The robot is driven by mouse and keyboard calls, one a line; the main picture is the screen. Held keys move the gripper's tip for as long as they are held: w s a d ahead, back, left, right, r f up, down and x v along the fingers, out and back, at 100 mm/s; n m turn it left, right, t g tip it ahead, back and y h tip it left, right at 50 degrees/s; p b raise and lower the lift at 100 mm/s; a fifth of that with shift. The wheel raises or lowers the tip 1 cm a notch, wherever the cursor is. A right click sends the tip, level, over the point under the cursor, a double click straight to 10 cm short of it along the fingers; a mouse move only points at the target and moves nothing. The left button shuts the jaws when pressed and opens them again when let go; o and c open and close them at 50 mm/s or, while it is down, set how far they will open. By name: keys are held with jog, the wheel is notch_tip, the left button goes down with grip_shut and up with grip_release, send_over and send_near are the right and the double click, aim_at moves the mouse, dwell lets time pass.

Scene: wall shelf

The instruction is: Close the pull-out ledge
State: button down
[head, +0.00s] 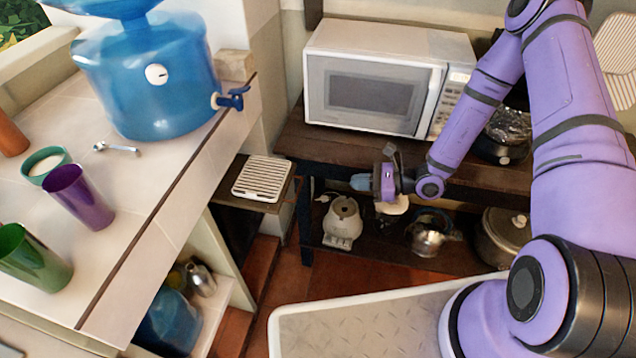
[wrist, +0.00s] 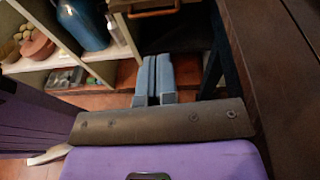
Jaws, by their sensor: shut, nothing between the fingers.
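The pull-out ledge (head: 284,199) is a thin brown board sticking out from the side of the white counter, below its top, in the head view. A white slatted rack (head: 262,179) lies on it. My gripper (head: 357,182) is to the right of the ledge, apart from it, in front of the dark wooden shelf unit. Its blue fingers point left toward the ledge. In the wrist view the two fingers (wrist: 153,80) are together with nothing between them. A brown handle-like bar (wrist: 152,12) shows beyond them at the top; I cannot tell if it belongs to the ledge.
A microwave (head: 375,92) stands on the wooden unit. A white blender base (head: 342,222), a kettle (head: 428,232) and a pot (head: 503,238) sit on its lower shelf. A blue water dispenser (head: 150,80) and cups stand on the counter. Some tiled floor is open below the ledge.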

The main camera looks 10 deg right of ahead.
aim_at(237, 170)
jog(key=f+x, duration=0.1)
jog(key=x, duration=1.3)
jog(key=shift+d+m+t, duration=0.2)
jog(key=shift+m+t, duration=0.1)
jog(key=shift+m, duration=0.1)
jog(key=shift+w+a, duration=0.1)
jog(key=shift+w, duration=0.1)
jog(key=r+x, duration=0.1)
jog(key=x, duration=0.6)
jog(key=r+x, duration=0.1)
jog(key=x, duration=0.6)
jog(key=r+x, duration=0.2)
jog(key=x, duration=0.5)
jog(key=shift+w+a, duration=0.3)
jog(key=shift+a, duration=0.35)
jog(key=shift+d, duration=0.1)
